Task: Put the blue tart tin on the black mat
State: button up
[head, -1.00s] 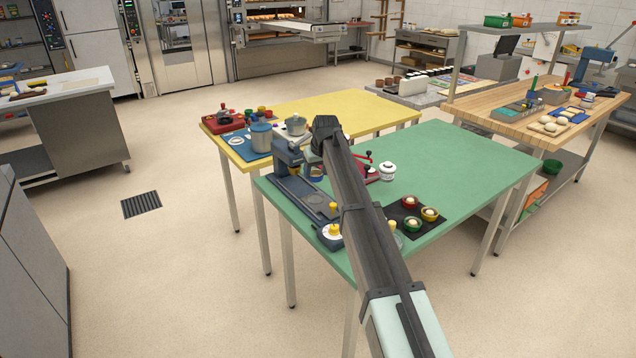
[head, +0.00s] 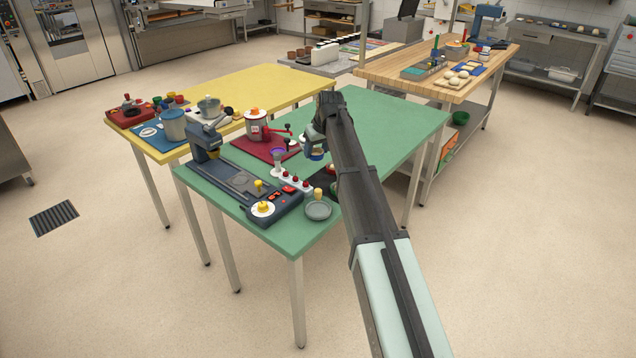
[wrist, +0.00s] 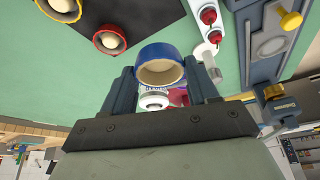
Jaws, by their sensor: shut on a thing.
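My gripper (head: 316,142) is shut on the blue tart tin (head: 316,154), holding it above the green table. In the wrist view the blue tin (wrist: 165,60) sits between the two fingers (wrist: 164,86), tilted, with a pale inside. The black mat (wrist: 125,14) lies beyond it on the table, with a yellow-rimmed tin (wrist: 62,8) and a red tin (wrist: 109,40) on it. In the head view my arm hides most of the mat (head: 322,183). The blue tin appears apart from the mat.
A blue press machine (head: 232,180), a red machine (head: 257,126) on a dark red mat, a strip with red knobs (head: 293,181) and a grey dish (head: 318,210) stand left of my arm. The green table's far right (head: 405,115) is clear.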

jog(key=shift+s+d+f, duration=0.1)
jog(key=shift+d+f, duration=0.1)
jog(key=shift+d, duration=0.1)
jog(key=shift+f, duration=4.8)
jog(key=shift+f, duration=0.15)
jog(key=o, duration=1)
jog(key=shift+o, duration=0.2)
jog(key=v, duration=1.2)
